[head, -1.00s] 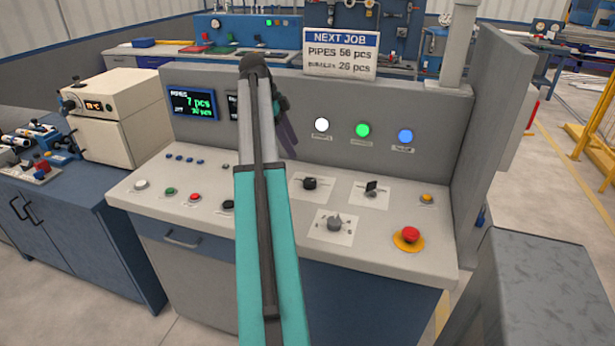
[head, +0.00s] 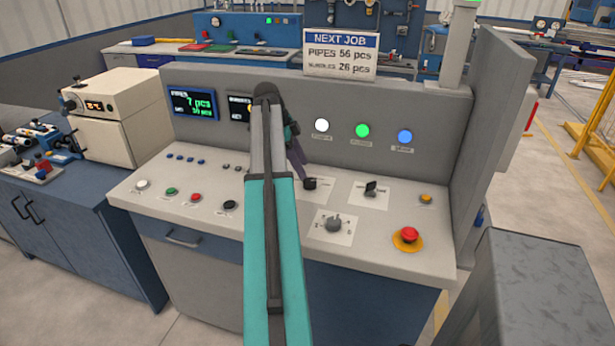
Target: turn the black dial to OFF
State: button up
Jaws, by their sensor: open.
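A black dial (head: 310,184) sits on a white label plate in the middle of the sloped console top. The tip of my gripper (head: 302,172) is right at its upper left, partly hidden behind my arm. I cannot tell whether they touch. My gripper is open, and nothing shows between its fingers. A second black knob (head: 371,188), with an upright handle, sits to the right on its own white plate. The lettering around both is too small to read.
A grey rotary knob (head: 334,225) is nearer the front edge. A red mushroom button (head: 409,235) on a yellow base is at right. Several small push buttons lie left of my arm. White, green and blue lamps (head: 363,131) are on the upright panel behind.

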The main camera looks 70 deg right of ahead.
aim_at(309, 181)
jog(key=shift+p+x, duration=0.4)
jog(key=shift+x, duration=2.55)
jog(key=c, duration=1)
